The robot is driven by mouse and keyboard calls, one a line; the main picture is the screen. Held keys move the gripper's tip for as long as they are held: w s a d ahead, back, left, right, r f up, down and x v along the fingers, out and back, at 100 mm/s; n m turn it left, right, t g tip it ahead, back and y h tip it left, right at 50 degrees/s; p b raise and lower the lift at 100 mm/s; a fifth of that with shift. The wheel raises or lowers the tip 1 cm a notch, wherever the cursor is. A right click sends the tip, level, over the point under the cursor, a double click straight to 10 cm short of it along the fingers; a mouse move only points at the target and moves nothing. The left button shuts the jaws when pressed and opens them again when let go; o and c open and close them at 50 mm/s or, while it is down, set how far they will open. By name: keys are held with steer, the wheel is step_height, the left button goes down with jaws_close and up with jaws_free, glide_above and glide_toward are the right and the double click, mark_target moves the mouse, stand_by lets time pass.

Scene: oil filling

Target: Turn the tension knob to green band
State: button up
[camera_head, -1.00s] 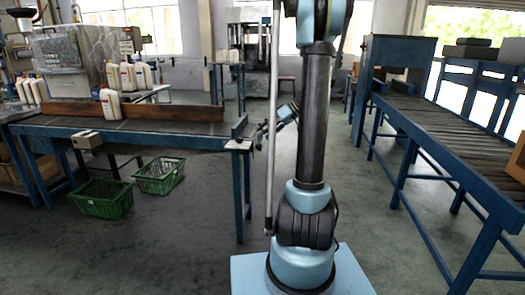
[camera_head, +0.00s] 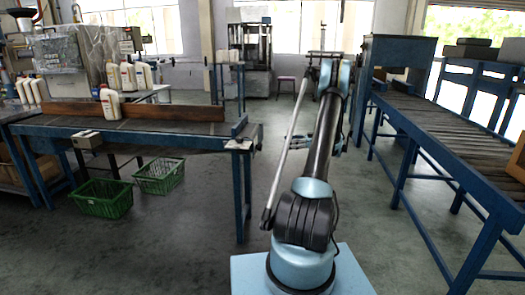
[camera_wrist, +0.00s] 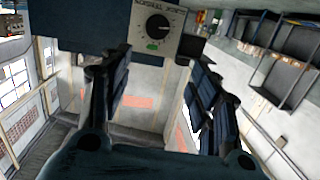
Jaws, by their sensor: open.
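In the wrist view a round black knob (camera_wrist: 157,26) sits on a pale panel (camera_wrist: 178,20) with printed lettering and dial marks around it. A small green band (camera_wrist: 152,46) shows just below the knob. Where the knob's pointer stands is too small to tell for sure. My gripper (camera_wrist: 161,62) is open and empty, its dark fingers spread to the left and right below the panel. The knob lies beyond the fingertips, between their lines, with no visible contact. In the head view my arm hides most of the gripper, and I cannot pick out the knob.
A blue-framed table (camera_head: 160,140) with white bottles stands at the left, with green baskets (camera_head: 103,198) on the floor beneath. A roller conveyor (camera_head: 450,145) runs along the right. Open floor lies between them. Dark shelf bins (camera_wrist: 280,80) show at the wrist view's right.

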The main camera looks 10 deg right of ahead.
step_height(320, 180, down, 4)
steer(key=d+r+n, duration=0.1)
steer(key=d, duration=0.2)
steer(key=y, duration=0.1)
glide_toward(259, 147)
steer(key=w+a+f, duration=0.1)
steer(key=w+a, duration=0.2)
steer(key=a, duration=0.4)
steer(key=shift+w+a+n, duration=0.15)
steer(key=shift+w+n, duration=0.15)
steer(key=shift+w, duration=0.05)
steer(key=c, duration=1.1)
